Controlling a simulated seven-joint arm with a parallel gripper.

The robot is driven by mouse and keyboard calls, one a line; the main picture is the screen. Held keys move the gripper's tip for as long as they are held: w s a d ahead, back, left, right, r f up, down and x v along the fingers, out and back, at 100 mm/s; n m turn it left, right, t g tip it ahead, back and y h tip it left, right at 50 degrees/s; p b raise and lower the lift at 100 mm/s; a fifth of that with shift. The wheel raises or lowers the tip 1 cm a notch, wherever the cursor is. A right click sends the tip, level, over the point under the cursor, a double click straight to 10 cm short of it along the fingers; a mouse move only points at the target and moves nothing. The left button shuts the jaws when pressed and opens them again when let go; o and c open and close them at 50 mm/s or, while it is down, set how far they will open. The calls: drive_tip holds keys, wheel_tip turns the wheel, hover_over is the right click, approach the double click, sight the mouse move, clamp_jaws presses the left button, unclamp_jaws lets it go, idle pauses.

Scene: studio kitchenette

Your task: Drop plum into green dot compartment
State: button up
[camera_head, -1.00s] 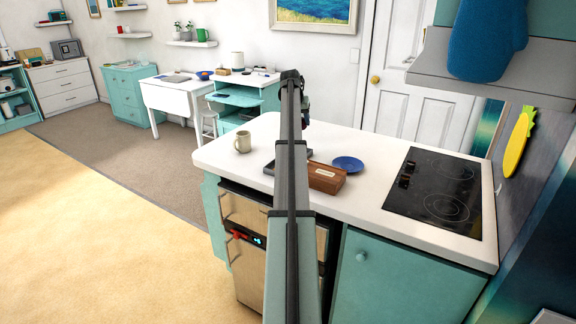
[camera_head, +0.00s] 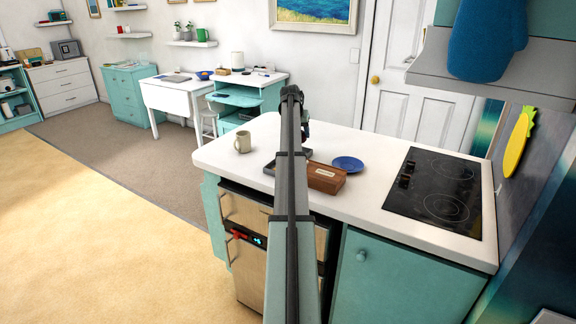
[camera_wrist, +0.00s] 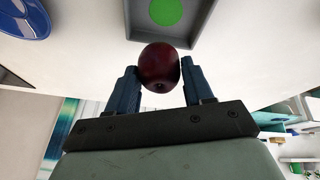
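In the wrist view, my gripper (camera_wrist: 158,76) is shut on a dark red plum (camera_wrist: 158,66), with one blue finger on each side of it. Just beyond the plum is a grey tray (camera_wrist: 206,22) with a green dot (camera_wrist: 166,11) on its floor. The top of that view cuts off the rest of the tray. In the head view, the grey tray (camera_head: 268,168) lies on the white counter, mostly hidden behind my arm. The plum and fingertips are hidden there too.
A brown wooden box (camera_head: 326,179) stands right of the tray, with a blue plate (camera_head: 348,163) behind it. A beige mug (camera_head: 242,142) stands to the left. A black cooktop (camera_head: 437,193) fills the counter's right part.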

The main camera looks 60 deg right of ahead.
drive_tip(key=o, duration=0.5)
drive_tip(key=shift+c, duration=0.2)
drive_tip(key=v, duration=1.3)
drive_tip(key=shift+a+r, duration=0.2)
drive_tip(key=shift+r, duration=0.15)
